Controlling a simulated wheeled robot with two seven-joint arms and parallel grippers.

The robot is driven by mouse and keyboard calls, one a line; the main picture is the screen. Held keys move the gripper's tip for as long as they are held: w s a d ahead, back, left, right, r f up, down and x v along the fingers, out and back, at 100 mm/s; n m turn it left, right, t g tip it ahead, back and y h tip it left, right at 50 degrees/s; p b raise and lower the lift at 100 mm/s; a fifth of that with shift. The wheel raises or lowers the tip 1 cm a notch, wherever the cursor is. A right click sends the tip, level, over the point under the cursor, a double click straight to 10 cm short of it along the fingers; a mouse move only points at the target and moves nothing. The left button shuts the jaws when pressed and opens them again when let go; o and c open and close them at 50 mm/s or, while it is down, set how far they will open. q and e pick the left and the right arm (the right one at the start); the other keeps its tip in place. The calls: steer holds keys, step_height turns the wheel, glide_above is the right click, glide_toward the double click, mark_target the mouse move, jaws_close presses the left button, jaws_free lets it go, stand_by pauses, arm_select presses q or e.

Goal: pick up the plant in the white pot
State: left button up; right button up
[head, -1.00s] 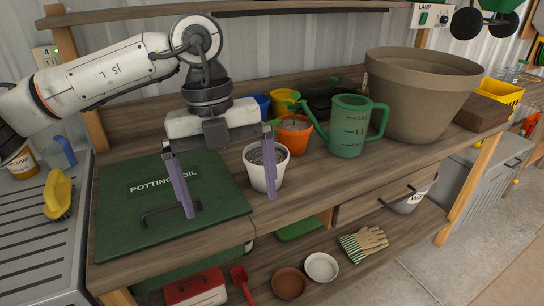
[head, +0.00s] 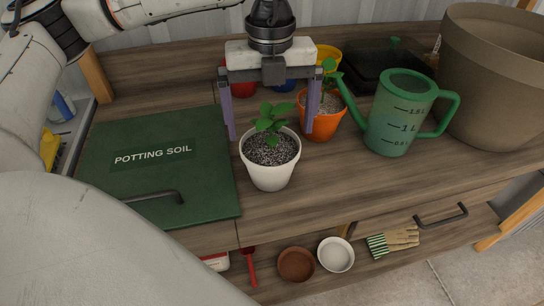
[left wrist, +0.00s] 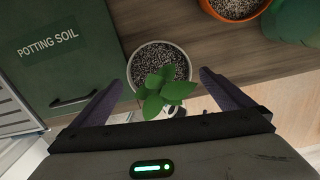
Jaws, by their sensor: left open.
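The white pot (head: 270,170) stands upright on the wooden bench, filled with dark speckled soil. A small green leafy plant (head: 270,122) grows from it. In the left wrist view the plant (left wrist: 165,92) and the pot's rim (left wrist: 134,62) show between the fingers. My left gripper (head: 268,137) is open, with one purple finger on each side of the plant, above and behind the pot in the head view. The fingers do not appear to touch the pot. My right gripper is not in view.
An orange pot (head: 325,122) with a plant stands close at the right, near the right finger. A green watering can (head: 392,120) and a large tan pot (head: 490,75) are farther right. A green potting soil lid (head: 150,185) lies left.

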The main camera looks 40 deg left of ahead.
mark_target(270, 145)
arm_select(q)
steer(key=shift+s+f+p, duration=0.2)
steer(key=shift+f+p, duration=0.25)
steer(key=shift+f, duration=2.25)
steer(key=c, duration=1.7)
steer(key=shift+w+r, duration=0.1)
steer(key=shift+r, duration=0.05)
steer(key=shift+c, duration=0.7)
